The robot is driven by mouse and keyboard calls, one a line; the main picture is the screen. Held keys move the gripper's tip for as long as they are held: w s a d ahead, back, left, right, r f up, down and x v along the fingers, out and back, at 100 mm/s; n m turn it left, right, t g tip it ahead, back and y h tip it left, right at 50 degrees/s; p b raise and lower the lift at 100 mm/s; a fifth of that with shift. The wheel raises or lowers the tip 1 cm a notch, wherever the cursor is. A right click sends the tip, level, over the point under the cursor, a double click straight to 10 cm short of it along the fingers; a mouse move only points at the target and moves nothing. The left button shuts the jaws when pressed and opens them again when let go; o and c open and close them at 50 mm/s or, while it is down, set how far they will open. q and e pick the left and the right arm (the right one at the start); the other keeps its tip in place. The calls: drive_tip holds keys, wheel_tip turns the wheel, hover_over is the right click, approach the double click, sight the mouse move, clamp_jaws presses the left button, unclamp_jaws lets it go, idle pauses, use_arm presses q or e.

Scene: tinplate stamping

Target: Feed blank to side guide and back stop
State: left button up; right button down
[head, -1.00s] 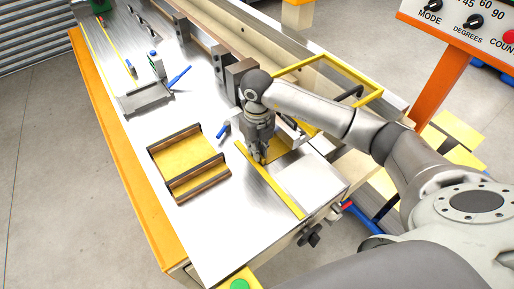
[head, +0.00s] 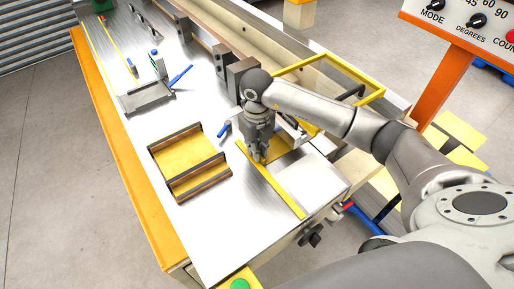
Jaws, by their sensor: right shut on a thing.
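My right gripper (head: 259,158) points down over the steel table, shut on a gold-coloured blank (head: 283,152). The blank lies low on the table, mostly right of the fingers, and the gripper covers part of it. A long yellow strip (head: 280,194), which looks like the side guide, runs along the table beside the fingertips. I cannot tell whether the blank touches it. The back stop cannot be made out clearly behind the gripper. My left gripper is not in view.
A dark-edged tray (head: 175,136) with gold sheets sits left of the gripper. A small blue-handled item (head: 224,130) lies between them. A yellow frame (head: 345,68) stands behind my right arm. A grey bracket (head: 148,97) is farther up the table. The near table surface is bare.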

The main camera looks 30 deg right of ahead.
idle(0.3)
drive_tip(key=c, duration=1.5)
unclamp_jaws()
drive_tip(key=shift+a, duration=0.1)
drive_tip(key=shift+o, duration=0.2)
wheel_tip(320, 180, up, 12)
